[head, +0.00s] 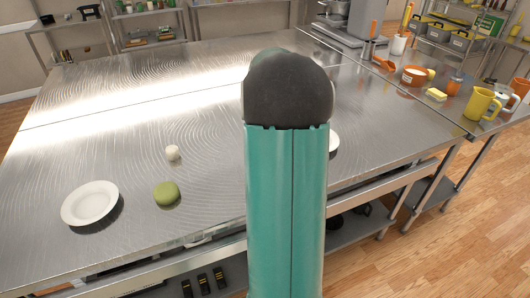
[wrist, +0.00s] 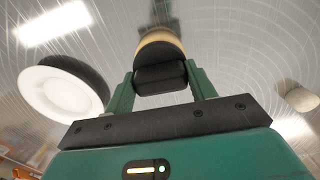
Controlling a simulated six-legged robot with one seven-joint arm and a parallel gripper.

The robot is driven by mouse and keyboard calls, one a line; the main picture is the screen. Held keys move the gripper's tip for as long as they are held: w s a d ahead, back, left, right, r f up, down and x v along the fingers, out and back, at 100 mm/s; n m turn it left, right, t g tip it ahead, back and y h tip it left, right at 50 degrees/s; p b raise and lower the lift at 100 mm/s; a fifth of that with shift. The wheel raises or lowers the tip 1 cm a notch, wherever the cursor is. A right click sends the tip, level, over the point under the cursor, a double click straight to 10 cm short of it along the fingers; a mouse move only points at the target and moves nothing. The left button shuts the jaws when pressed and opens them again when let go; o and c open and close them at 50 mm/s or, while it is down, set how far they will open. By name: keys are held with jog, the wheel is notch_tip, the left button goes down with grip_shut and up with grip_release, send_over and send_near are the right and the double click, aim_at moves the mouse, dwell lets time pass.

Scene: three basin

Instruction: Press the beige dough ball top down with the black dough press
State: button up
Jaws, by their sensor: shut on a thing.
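My gripper (wrist: 161,82) is shut on the black dough press (wrist: 160,73) in the wrist view, with one teal finger on each side of its dark block. A tan rounded band shows just beyond the block; I cannot tell whether it is part of the press. The beige dough ball (head: 172,153) rests on the steel table in the head view, behind a green dough ball (head: 167,194). A pale blurred object (wrist: 298,97) at the right of the wrist view may be a dough ball. In the head view my arm hides my gripper and the press.
A white plate (head: 90,203) lies on the table (head: 75,150) left of the dough balls. Another white item (head: 334,141) is mostly hidden behind my arm. A side counter at right holds a yellow mug (head: 481,104) and other kitchenware. The table's back left is clear.

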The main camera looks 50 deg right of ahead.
jog(key=shift+r, duration=1.55)
jog(key=shift+f, duration=0.15)
jog(key=shift+f, duration=1.65)
jog(key=shift+r, duration=1.45)
jog(key=shift+f, duration=0.15)
jog(key=shift+f, duration=1.6)
